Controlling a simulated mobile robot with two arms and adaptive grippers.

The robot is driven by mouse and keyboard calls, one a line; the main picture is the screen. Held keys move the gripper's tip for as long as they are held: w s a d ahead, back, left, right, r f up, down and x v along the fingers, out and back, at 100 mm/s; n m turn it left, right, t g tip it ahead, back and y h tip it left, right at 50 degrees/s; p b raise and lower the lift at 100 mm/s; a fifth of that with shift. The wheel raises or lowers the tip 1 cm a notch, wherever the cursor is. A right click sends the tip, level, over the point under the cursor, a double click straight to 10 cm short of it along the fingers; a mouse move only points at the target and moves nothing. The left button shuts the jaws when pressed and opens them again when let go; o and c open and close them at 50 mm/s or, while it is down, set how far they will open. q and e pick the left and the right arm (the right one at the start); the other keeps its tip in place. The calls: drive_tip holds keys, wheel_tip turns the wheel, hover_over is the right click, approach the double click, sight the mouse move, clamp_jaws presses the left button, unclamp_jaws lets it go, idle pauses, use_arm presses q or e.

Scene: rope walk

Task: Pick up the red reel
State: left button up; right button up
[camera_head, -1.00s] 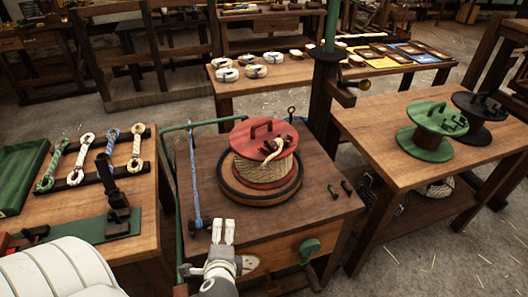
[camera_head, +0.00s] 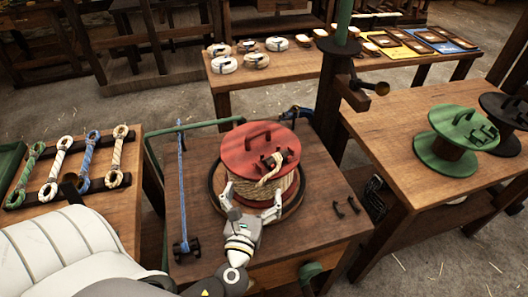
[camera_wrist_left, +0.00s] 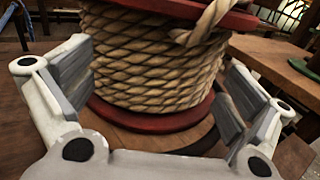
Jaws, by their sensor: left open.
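The red reel (camera_head: 259,150) stands upright on a dark round turntable on the wooden cart in the middle. Tan rope is wound around its core, and a dark handle is on its top flange. My left gripper (camera_head: 254,198) is at the near side of the reel, its fingers spread on either side of the rope. In the left wrist view the open fingers flank the wound rope (camera_wrist_left: 155,62), below the top red flange and above the lower red flange (camera_wrist_left: 150,120). There seems to be a gap between each pad and the rope. My right gripper is not in view.
A green reel (camera_head: 455,140) and a black reel (camera_head: 508,112) stand on the right table. A dark post (camera_head: 330,95) rises behind the cart. A blue rope (camera_head: 182,190) runs along the cart's left side. Small dark hooks (camera_head: 346,208) sit right of the turntable.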

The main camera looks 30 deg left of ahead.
sight(260, 162)
use_arm(q)
drive_tip(key=x, duration=0.4)
drive_tip(key=shift+r+p, duration=0.25)
drive_tip(key=shift+p, duration=0.15)
drive_tip(key=shift+w+a, duration=0.15)
drive_tip(key=shift+w, duration=0.05)
drive_tip(key=p+x, duration=0.1)
drive_tip(key=x, duration=0.4)
drive_tip(key=shift+a+r, duration=0.1)
drive_tip(key=shift+r, duration=0.05)
drive_tip(key=shift+w+a, duration=0.1)
drive_tip(key=c, duration=1.8)
drive_tip(key=shift+r, duration=0.2)
drive_tip(key=shift+c, duration=0.4)
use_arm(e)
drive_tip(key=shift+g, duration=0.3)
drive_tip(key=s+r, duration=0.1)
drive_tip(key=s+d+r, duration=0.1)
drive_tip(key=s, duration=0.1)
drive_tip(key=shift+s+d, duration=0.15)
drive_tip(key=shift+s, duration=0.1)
use_arm(q)
drive_tip(key=shift+r, duration=0.15)
